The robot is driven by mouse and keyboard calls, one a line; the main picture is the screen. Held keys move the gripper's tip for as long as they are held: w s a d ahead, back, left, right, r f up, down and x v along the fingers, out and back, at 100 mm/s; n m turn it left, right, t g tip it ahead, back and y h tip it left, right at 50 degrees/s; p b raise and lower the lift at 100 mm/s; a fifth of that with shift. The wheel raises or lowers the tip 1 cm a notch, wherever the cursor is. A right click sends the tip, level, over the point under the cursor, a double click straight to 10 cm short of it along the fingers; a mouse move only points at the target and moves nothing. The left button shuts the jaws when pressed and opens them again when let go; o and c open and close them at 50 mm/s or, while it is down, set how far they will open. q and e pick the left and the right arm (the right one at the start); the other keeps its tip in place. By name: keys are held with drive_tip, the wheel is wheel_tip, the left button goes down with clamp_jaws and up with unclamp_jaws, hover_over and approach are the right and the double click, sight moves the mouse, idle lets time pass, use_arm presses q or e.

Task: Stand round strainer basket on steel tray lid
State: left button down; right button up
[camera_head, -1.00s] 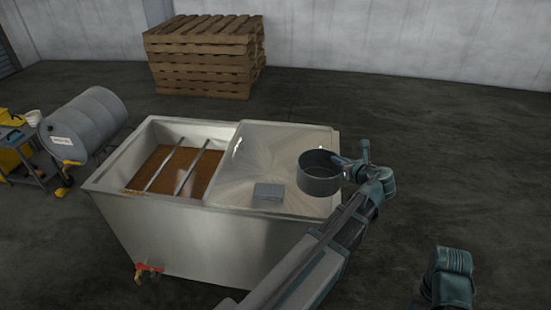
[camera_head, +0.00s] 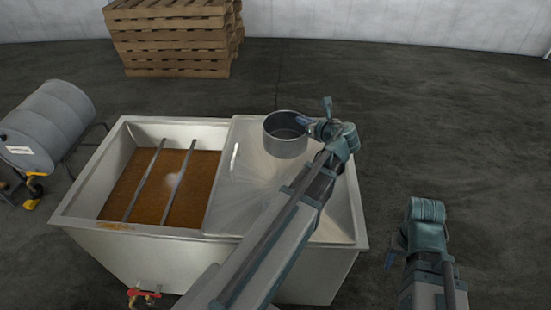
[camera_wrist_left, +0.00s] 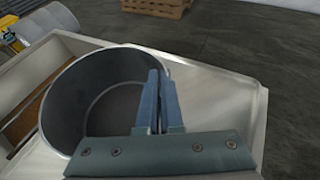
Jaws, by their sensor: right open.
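The round strainer basket (camera_head: 284,148) is a dark grey, open-topped cylinder, upright over the back part of the steel tray lid (camera_head: 225,195). My left gripper (camera_head: 312,126) is shut on its right-hand wall. In the left wrist view, the two blue fingers (camera_wrist_left: 160,103) pinch the wall of the basket (camera_wrist_left: 68,105). Whether its base touches the lid I cannot tell. My left arm hides much of the lid's middle and front. My right gripper (camera_head: 394,252) is open and empty to the right of the tank, away from the basket.
The lid covers the right part of a steel tank (camera_head: 90,240). The left part is open, with brown contents (camera_head: 185,185) and two bars across it. A handle (camera_head: 235,157) is on the lid.

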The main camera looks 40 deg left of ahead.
sight(297, 132)
use_arm(q)
drive_tip(key=shift+w+a, duration=0.2)
drive_tip(key=shift+a, duration=0.1)
wheel_tip(297, 132, down, 6)
drive_tip(key=b, duration=0.6)
drive_tip(key=shift+f, duration=0.15)
use_arm(e)
wheel_tip(297, 132, down, 6)
drive_tip(key=shift+w+a+f, duration=0.15)
drive_tip(key=shift+a, duration=0.15)
drive_tip(key=shift+f, duration=0.1)
use_arm(q)
wheel_tip(297, 132, down, 4)
drive_tip(key=b, duration=0.4)
use_arm(e)
wheel_tip(297, 132, down, 4)
drive_tip(key=shift+r, duration=0.25)
use_arm(q)
drive_tip(key=c, duration=1.1)
unclamp_jaws()
use_arm(e)
drive_tip(key=shift+f, duration=0.15)
